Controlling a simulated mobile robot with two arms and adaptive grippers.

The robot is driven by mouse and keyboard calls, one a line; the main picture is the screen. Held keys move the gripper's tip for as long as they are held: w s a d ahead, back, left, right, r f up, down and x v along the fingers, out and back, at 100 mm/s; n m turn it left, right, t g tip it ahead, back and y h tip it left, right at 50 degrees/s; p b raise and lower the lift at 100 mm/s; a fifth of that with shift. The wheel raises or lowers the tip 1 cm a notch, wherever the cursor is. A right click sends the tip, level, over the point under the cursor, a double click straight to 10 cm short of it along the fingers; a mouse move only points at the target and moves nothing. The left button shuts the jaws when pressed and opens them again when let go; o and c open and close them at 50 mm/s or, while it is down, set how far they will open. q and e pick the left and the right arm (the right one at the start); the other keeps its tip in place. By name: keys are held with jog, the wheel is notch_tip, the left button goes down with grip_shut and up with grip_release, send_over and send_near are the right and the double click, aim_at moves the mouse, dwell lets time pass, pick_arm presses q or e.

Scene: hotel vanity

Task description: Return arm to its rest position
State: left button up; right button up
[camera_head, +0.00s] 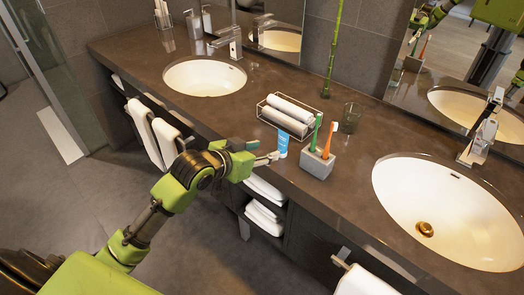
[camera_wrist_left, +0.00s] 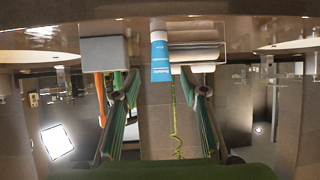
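My left arm reaches in from the left in the head view. Its gripper (camera_head: 272,156) is at the counter's front edge, close to a blue and white tube (camera_head: 283,143) that stands on the counter. In the left wrist view, which looks upside down, the two fingers of the left gripper (camera_wrist_left: 160,82) are spread apart. The tube (camera_wrist_left: 159,55) shows between and beyond the fingertips, with a gap on each side, so the gripper is empty. My right gripper is not directly in view.
Right of the tube, a grey holder (camera_head: 316,163) carries a green and an orange toothbrush. Behind are a wire basket (camera_head: 268,118) of rolled towels and a glass (camera_head: 350,116). Basins (camera_head: 205,78) and (camera_head: 440,212) flank them. Towels hang along the counter front; the floor (camera_head: 120,200) is clear.

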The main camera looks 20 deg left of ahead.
pick_arm(q)
jog(key=shift+f, duration=0.1)
jog(key=s+d+f+g+y, duration=0.1)
jog(key=s+f+g, duration=0.3)
jog(key=s, duration=0.6)
jog(key=s+f+n+g+y, duration=0.1)
jog(key=s+f, duration=0.6)
jog(key=s, duration=0.4)
jog(key=s+d+f+g+y, duration=0.1)
jog(key=s+f+g, duration=0.3)
jog(key=s, duration=0.6)
notch_tip(320, 180, down, 26)
jog(key=s, duration=0.1)
jog(key=s+a+f+g, duration=0.1)
jog(key=s+a+f, duration=0.2)
jog(key=s+f, duration=1.4)
jog(key=shift+a+g, duration=0.15)
jog(key=shift+g, duration=0.25)
jog(key=shift+s+f, duration=0.1)
